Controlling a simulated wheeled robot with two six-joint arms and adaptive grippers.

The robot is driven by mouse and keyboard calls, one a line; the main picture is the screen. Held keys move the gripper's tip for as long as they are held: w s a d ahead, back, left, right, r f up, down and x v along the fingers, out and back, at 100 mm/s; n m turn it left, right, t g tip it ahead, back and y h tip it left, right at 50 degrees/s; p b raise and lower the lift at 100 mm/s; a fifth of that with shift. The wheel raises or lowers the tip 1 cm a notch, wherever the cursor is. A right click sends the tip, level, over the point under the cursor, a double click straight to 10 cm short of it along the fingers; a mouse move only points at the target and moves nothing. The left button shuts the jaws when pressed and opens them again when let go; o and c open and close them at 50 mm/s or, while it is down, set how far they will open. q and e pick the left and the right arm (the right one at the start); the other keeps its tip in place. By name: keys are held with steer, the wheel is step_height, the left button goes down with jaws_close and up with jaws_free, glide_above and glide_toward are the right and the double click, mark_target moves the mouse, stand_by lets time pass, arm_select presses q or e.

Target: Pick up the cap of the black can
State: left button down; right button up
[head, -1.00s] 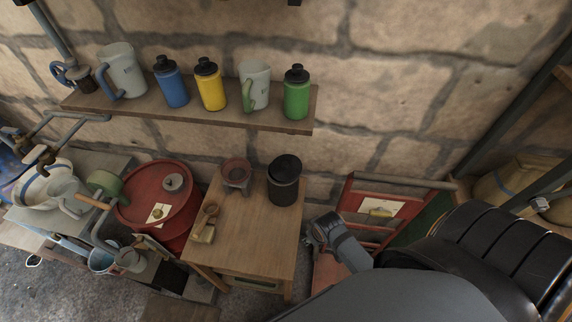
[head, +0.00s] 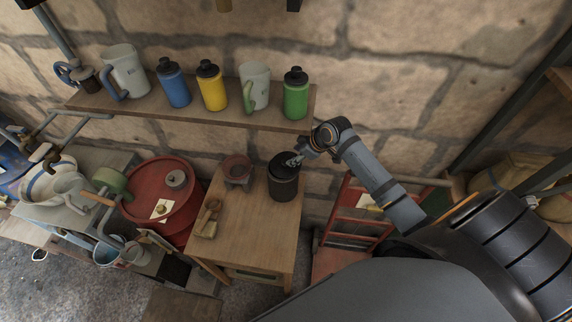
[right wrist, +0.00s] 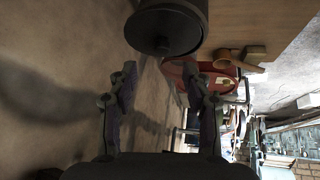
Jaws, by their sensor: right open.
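The black can (head: 283,186) stands upright on the wooden table, near its back right corner, with its dark cap (head: 279,158) on top. My right gripper (head: 293,161) is open at the cap's right side in the head view and covers part of it. In the right wrist view the cap (right wrist: 168,18), with a small round knob, is at the top, beyond the two spread fingers (right wrist: 162,88). Nothing is between the fingers. I cannot tell whether a finger touches the cap. My left gripper is not in view.
A shelf (head: 150,112) with mugs and blue, yellow and green bottles runs along the stone wall above the table (head: 250,225). A red barrel (head: 150,190) stands farther left.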

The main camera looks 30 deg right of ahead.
mark_target(285, 161)
steer(key=shift+x, duration=0.8)
steer(key=shift+w+a+f+p, duration=0.1)
steer(key=shift+w+a+p, duration=0.1)
steer(key=shift+p, duration=0.15)
steer(key=p+x, duration=0.1)
steer(key=x, duration=0.2)
steer(key=shift+f+p, duration=0.3)
steer(key=shift+f, duration=0.05)
steer(key=shift+w+a+f, duration=0.2)
steer(key=shift+w+f, duration=0.1)
steer(key=shift+f, duration=0.2)
steer(key=c, duration=1)
steer(key=shift+s+d, duration=0.1)
